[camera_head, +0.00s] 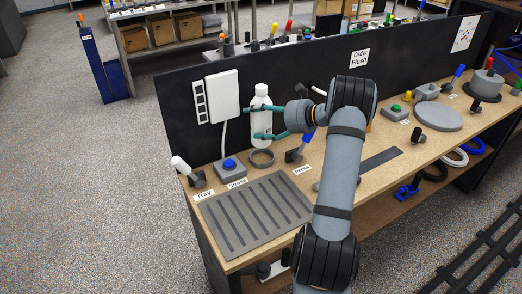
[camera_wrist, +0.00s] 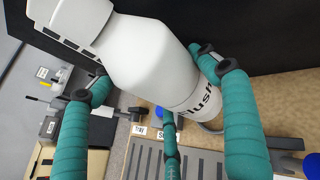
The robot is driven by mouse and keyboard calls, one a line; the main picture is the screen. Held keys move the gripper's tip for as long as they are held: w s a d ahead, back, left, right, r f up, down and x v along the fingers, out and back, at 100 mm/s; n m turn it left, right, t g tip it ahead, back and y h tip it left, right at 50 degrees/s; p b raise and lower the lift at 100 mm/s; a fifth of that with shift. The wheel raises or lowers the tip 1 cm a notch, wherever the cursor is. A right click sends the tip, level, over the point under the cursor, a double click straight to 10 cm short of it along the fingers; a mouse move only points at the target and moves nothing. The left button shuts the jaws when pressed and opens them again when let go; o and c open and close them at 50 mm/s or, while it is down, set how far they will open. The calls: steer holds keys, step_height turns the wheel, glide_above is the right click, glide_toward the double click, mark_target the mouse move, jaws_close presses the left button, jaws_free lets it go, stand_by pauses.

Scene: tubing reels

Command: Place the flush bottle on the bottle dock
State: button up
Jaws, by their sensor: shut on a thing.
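The flush bottle (camera_head: 261,104) is white with a cap and stands roughly upright in the head view, near the dark back panel. My gripper (camera_head: 252,122) comes from the right, its teal fingers shut around the bottle's body. In the wrist view the bottle (camera_wrist: 150,60) lies between the teal fingers, with part of its "Flush" lettering showing. A dark grey ring on the bench (camera_head: 262,164), which looks like the bottle dock, sits just below the bottle's base in the picture. I cannot tell how far the base is above the bench.
A blue-button box (camera_head: 229,169) stands left of the ring, and a blue-handled lever (camera_head: 297,152) stands to its right. A grey slotted tray (camera_head: 250,220) fills the bench front. A white box (camera_head: 222,96) hangs on the back panel (camera_head: 180,110) to the left of the bottle.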

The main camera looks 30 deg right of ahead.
steer(key=shift+f+p, duration=0.5)
steer(key=shift+f, duration=3.45)
steer(key=shift+f, duration=0.15)
steer(key=o, duration=1.7)
steer(key=shift+s+d+r, duration=0.1)
steer(key=shift+r, duration=0.1)
steer(key=b+v, duration=0.2)
steer(key=v, duration=0.9)
steer(key=shift+s+d, duration=0.2)
steer(key=shift+s, duration=0.15)
